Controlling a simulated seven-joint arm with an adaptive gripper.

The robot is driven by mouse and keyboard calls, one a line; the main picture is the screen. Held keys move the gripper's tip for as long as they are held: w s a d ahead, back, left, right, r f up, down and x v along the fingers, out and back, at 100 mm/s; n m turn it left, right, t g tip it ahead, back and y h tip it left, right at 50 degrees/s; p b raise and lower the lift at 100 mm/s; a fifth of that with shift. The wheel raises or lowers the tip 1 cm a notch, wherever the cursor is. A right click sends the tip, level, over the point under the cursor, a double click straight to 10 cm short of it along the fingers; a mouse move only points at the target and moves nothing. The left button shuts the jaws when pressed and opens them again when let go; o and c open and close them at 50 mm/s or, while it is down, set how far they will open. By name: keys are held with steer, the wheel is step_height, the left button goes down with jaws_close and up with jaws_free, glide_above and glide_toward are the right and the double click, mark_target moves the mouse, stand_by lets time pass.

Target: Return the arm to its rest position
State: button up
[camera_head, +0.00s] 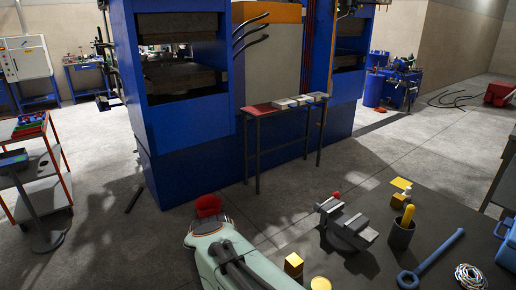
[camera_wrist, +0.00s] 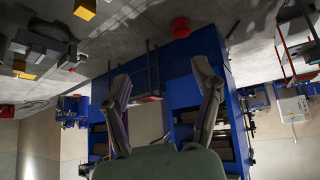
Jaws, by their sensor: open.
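My gripper (camera_wrist: 161,80) shows in the wrist view with its two dark fingers spread wide and nothing between them. The wrist picture is upside down, with the floor at the top. The fingers point towards the blue press, with clear space around them. In the head view, my pale green arm (camera_head: 207,240) reaches in from the bottom middle, left of the grey workbench (camera_head: 440,214). The fingers cannot be made out clearly there.
The blue press (camera_head: 188,128) stands ahead, with a narrow table (camera_head: 262,111) holding grey blocks before it. A red round thing (camera_head: 208,205) is just beyond my arm. The workbench holds a vise (camera_head: 345,225), a dark cup (camera_head: 401,234) and a blue wrench (camera_head: 430,260). A trolley (camera_head: 45,180) stands left.

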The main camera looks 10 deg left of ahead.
steer(key=s+d+r+m+g+h, duration=0.15)
steer(key=s+d, duration=0.25)
steer(key=d, duration=0.6)
steer(key=s+d+m+h, duration=0.1)
steer(key=s+d+m, duration=0.3)
steer(key=d, duration=0.7)
steer(key=s+f+n+g, duration=0.1)
steer(key=s+f+g, duration=0.2)
steer(key=s, duration=0.5)
steer(key=s+f+n+g+y, duration=0.1)
steer(key=s+f+g, duration=0.2)
steer(key=s, duration=0.4)
steer(key=shift+s+f, duration=0.35)
